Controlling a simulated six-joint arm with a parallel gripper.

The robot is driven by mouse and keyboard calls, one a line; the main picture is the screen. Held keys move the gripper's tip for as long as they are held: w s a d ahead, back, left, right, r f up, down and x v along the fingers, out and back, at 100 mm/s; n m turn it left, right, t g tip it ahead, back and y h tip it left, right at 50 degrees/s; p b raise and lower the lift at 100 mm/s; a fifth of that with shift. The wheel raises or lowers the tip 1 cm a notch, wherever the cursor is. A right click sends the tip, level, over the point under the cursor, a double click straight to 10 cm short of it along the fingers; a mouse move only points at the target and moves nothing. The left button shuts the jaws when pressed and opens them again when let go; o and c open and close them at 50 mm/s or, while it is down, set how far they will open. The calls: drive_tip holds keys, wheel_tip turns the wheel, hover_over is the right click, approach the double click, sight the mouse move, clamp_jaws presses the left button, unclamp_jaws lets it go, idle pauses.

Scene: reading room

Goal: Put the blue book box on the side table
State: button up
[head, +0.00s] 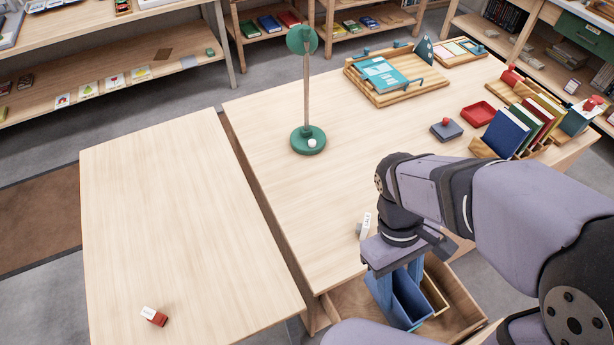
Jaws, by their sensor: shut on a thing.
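The blue book box (412,304) is an open-topped box under my gripper (402,274), at the front edge of the large desk. My gripper points down and is shut on it, probably at a wall; the fingertips are hard to make out. The box is in or just above the open wooden drawer (462,304); I cannot tell whether it touches the drawer's floor. The side table (180,190) appears to be the bare, pale wooden table at left, separated from the desk by a narrow gap.
A red-and-white eraser-like block (153,316) lies near the side table's front. A green lamp (308,138) stands on the desk (280,200). A small white item (364,226) lies beside my wrist. Books (515,128) and trays fill the desk's right; most of the side table is clear.

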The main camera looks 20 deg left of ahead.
wheel_tip(320, 180, up, 5)
drive_tip(key=shift+r, duration=0.2)
drive_tip(key=w+a+m+g+y, duration=0.1)
drive_tip(key=w+a+m+y, duration=0.3)
drive_tip(key=a, duration=0.8)
drive_tip(key=w+a+m, duration=0.2)
drive_tip(key=a+m, duration=0.4)
drive_tip(key=a, duration=0.5)
drive_tip(key=s+a+m+t+y, duration=0.15)
drive_tip(key=a+m, duration=0.65)
drive_tip(key=a, duration=0.9)
drive_tip(key=shift+g+y, duration=0.25)
drive_tip(key=shift+y, duration=0.2)
drive_tip(key=shift+s+f+p, duration=0.2)
drive_tip(key=shift+f+p, duration=0.6)
drive_tip(key=shift+f, duration=3)
drive_tip(key=shift+s+f+p, duration=0.15)
drive_tip(key=shift+f+p, duration=0.6)
drive_tip(key=shift+f, duration=3.05)
